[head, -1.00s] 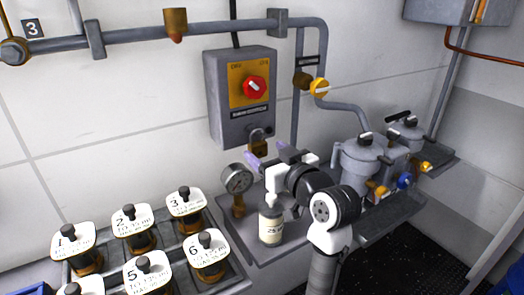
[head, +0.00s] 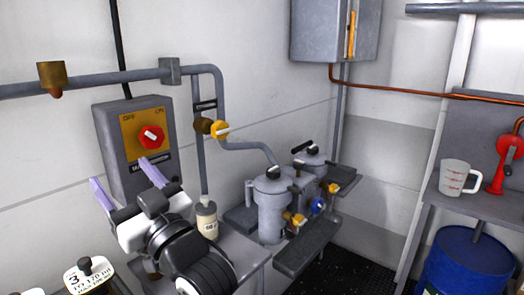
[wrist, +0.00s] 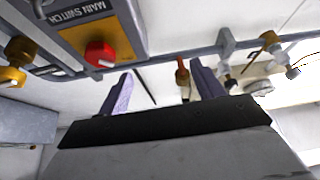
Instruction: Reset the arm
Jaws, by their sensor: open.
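My gripper (head: 128,180) is in the lower left of the head view, in front of the grey main switch box (head: 108,120). Its two purple fingers are spread apart with nothing between them. In the wrist view my gripper (wrist: 160,92) also shows open and empty. The switch box has a yellow plate and a red knob (head: 151,137), which also shows in the wrist view (wrist: 99,54). My arm hides the lower part of the box.
A labelled bottle (head: 207,222) stands on the bench just right of my arm. Grey filter canisters (head: 272,205) with valves stand further right. A measuring jug (head: 457,178) sits on a shelf above a blue drum (head: 466,262).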

